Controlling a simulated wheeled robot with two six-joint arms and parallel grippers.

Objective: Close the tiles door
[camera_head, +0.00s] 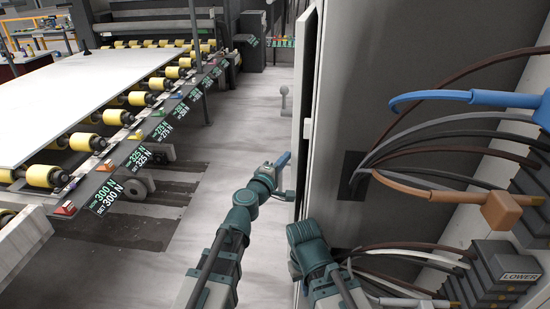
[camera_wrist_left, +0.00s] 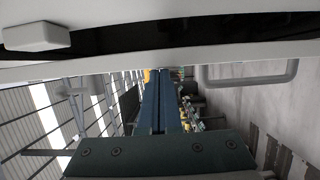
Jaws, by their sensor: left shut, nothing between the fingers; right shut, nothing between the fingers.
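A tall door (camera_head: 306,120) shows nearly edge-on in the head view, as a narrow pale strip beside the grey cabinet wall. A grey handle (camera_head: 283,98) stands out to its left. My left gripper (camera_head: 284,160) is shut and empty, to the left of the door edge and lower in the picture than the handle. In the left wrist view its dark fingers (camera_wrist_left: 160,98) lie together. A pale panel edge (camera_wrist_left: 140,68) runs across above them, and a grey handle loop (camera_wrist_left: 248,80) is to their right. My right arm is low by the cabinet; its fingers do not show.
The grey cabinet wall (camera_head: 400,60) fills the right, with several thick cables and a blue connector (camera_head: 445,98) near my right arm. A roller conveyor (camera_head: 130,140) carrying a white slab (camera_head: 70,95) is on the left. Floor (camera_head: 240,110) between is clear.

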